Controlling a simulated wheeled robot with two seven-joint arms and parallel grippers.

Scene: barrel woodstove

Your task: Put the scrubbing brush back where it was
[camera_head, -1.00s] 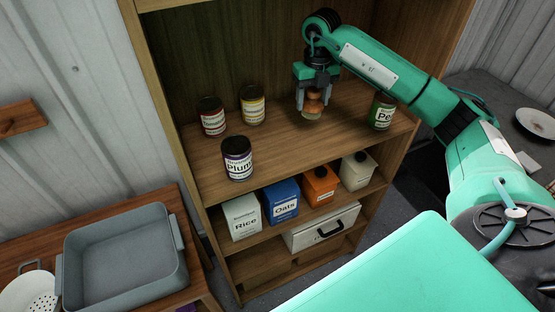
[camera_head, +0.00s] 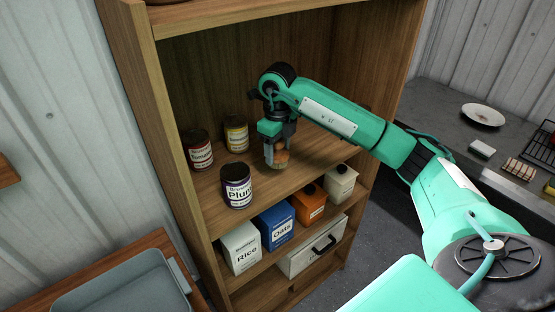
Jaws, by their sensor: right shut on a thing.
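The scrubbing brush (camera_head: 281,159) is a small brown, round-topped brush with a pale underside. My right gripper (camera_head: 277,149) points down over the upper shelf (camera_head: 222,213) of the wooden shelf unit and is shut on the brush. The brush is upright, at or just above the shelf board; I cannot tell whether it touches. It is right of the plum can (camera_head: 237,186) and the yellow-labelled can (camera_head: 236,134). My left gripper is not in view.
A red-labelled can (camera_head: 197,150) stands at the shelf's left. Below are a rice box (camera_head: 241,248), an oats box (camera_head: 275,226), an orange canister (camera_head: 311,204) and a cream canister (camera_head: 341,183). A grey basin (camera_head: 125,290) is lower left. The shelf's front middle is clear.

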